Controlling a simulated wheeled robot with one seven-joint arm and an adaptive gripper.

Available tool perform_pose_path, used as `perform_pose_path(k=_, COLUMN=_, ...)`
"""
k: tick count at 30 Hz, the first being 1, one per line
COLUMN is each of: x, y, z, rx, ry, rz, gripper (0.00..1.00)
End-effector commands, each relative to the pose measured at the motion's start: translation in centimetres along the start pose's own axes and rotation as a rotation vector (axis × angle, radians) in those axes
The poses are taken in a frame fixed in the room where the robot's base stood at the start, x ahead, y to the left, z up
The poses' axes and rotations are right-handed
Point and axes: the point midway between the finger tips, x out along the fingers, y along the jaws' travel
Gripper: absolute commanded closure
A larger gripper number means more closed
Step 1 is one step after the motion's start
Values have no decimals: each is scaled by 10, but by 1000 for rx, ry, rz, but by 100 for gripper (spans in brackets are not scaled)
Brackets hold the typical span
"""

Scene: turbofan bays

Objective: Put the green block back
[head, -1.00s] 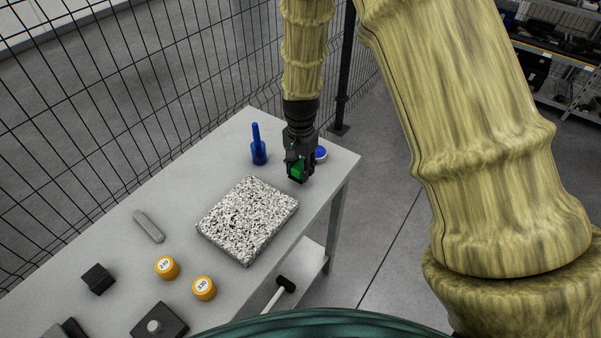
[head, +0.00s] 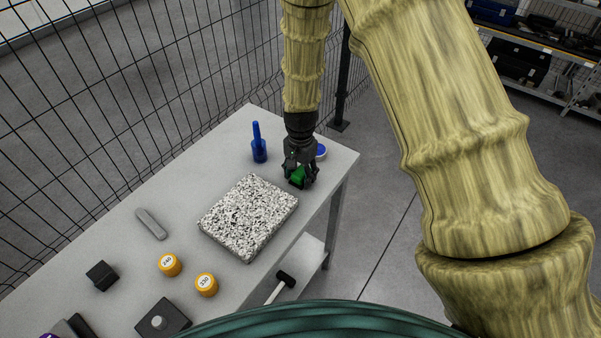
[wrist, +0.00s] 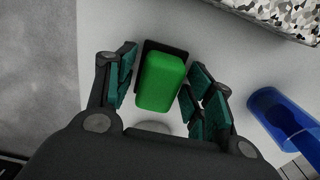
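The green block (head: 298,175) is at the far right end of the grey table, between the fingers of my gripper (head: 300,184). In the wrist view the green block (wrist: 162,82) lies over a dark square piece (wrist: 180,53), which shows past its far edge. My gripper (wrist: 163,90) is open around the block, with a gap beside the left finger; the right finger is close to the block's side. The block's underside is hidden, so I cannot tell how it is seated.
A speckled granite slab (head: 248,218) lies left of my gripper. A blue handled tool (head: 258,145) stands behind it, and a round blue-and-white item (head: 320,151) is partly hidden. Two orange weights (head: 206,284) and dark blocks are nearer. A wire fence borders the table.

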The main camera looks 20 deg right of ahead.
Motion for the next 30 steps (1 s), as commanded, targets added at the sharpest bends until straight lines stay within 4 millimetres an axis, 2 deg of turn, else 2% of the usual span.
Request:
perform_pose_path(k=14, x=-8, y=0, z=0, rx=0, ry=2, rz=-1, gripper=43)
perform_pose_path(k=30, x=-66, y=0, z=0, rx=0, ry=2, rz=-1, gripper=43)
